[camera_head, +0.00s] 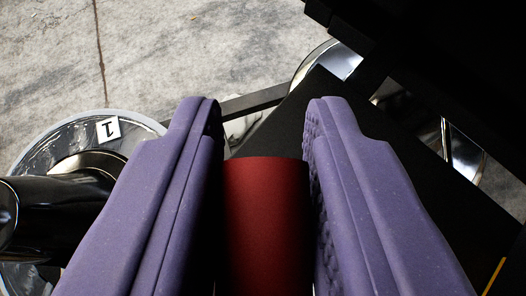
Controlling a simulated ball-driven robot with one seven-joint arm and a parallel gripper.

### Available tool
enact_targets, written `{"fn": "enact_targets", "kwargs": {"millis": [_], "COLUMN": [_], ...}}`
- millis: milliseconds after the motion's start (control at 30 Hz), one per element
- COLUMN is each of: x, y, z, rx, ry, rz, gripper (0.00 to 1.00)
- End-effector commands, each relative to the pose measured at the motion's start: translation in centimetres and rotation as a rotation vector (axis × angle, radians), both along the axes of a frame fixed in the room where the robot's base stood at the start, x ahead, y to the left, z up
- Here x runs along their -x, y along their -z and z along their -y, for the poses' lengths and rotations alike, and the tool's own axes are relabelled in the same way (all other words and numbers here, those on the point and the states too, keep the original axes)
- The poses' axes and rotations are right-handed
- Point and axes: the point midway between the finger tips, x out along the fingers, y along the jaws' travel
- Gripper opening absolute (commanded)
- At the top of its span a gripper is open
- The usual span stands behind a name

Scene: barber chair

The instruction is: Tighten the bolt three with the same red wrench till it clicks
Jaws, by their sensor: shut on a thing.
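My gripper (265,125) has two purple fingers in the camera_head view. They are shut on a red cylindrical piece (265,215), which looks like part of the red wrench. A dark, flat black piece (290,125) reaches up from behind the red piece toward the upper middle. I cannot tell whether it belongs to the wrench or to the chair. No bolt shows clearly, and bolt three cannot be made out.
A round chrome base (45,150) with a white tag marked 1 (108,129) lies at the left. A glossy black cylinder (40,212) stands over it. Dark chair parts with chrome pieces (465,155) fill the right. Grey concrete floor (200,50) shows at the upper left.

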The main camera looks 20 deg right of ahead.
Motion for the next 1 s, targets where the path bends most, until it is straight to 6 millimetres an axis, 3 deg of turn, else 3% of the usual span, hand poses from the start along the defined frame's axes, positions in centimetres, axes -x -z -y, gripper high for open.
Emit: {"fn": "enact_targets", "kwargs": {"millis": [1000], "x": [-0.2], "y": [0.1], "z": [-1.2], "rx": [0.000], "ry": [-0.313], "rz": [0.002], "gripper": [0.00]}}
